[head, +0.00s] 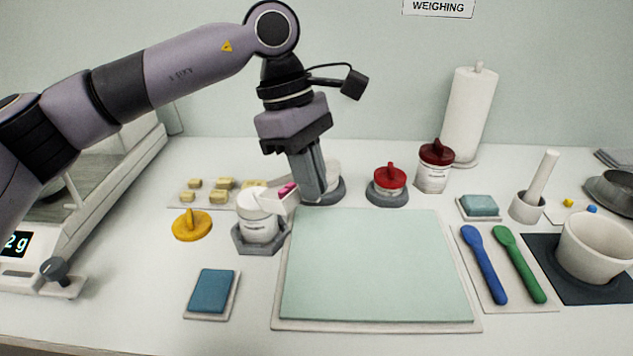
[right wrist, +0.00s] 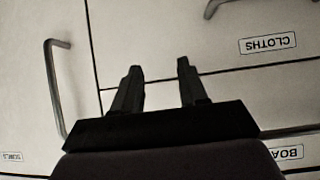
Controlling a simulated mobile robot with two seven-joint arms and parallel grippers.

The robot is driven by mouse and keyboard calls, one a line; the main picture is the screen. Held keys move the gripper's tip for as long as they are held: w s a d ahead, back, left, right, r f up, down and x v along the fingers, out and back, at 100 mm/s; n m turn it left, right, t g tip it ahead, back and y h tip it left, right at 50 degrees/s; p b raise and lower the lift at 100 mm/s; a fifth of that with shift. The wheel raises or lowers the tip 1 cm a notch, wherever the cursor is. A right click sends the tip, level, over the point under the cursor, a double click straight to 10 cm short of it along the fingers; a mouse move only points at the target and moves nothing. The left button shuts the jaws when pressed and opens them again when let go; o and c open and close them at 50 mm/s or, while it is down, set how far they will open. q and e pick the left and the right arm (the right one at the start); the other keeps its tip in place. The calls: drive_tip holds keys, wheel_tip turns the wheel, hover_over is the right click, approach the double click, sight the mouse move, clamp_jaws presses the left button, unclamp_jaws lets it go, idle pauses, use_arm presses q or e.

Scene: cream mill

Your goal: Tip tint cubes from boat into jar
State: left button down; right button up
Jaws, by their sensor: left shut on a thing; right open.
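My left gripper (head: 304,198) is shut on a small white boat (head: 278,204) with magenta tint cubes (head: 287,188) in it. The boat is at the upper right of a white jar (head: 258,228), overlapping its top in the head view; I cannot tell whether they touch. The jar stands upright in a grey holder (head: 258,246), its mouth partly hidden by the boat. A yellow lid (head: 192,225) lies on the counter left of the jar. My right gripper (right wrist: 159,68) is open and empty in the right wrist view, in front of cabinet fronts.
A green mat (head: 365,265) lies right of the jar and a blue pad (head: 211,291) in front. Behind are yellowish blocks (head: 224,183) on a tray and red-lidded jars (head: 388,181).

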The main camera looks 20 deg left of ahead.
use_arm(q)
drive_tip(key=shift+w+a+r+g+h, duration=0.15)
drive_tip(key=shift+a+r+h, duration=0.25)
drive_tip(key=shift+h, duration=0.2)
drive_tip(key=shift+w+a+r+g+h, duration=0.15)
drive_tip(key=shift+a+r+h, duration=0.2)
drive_tip(key=shift+h, duration=0.25)
drive_tip(key=shift+w+a+r+g+h, duration=0.25)
drive_tip(key=shift+a+r+h, duration=0.35)
drive_tip(key=shift+a+h, duration=0.3)
drive_tip(key=shift+w+a+r+g+h+b, duration=0.15)
drive_tip(key=shift+a+r+g+h+b, duration=0.2)
drive_tip(key=shift+a+h, duration=0.45)
drive_tip(key=shift+w+a+r+g+h+b, duration=0.15)
drive_tip(key=shift+a+r+h, duration=0.3)
drive_tip(key=shift+h, duration=0.55)
drive_tip(key=shift+a, duration=0.1)
wheel_tip(320, 180, up, 3)
drive_tip(key=shift+p, duration=1)
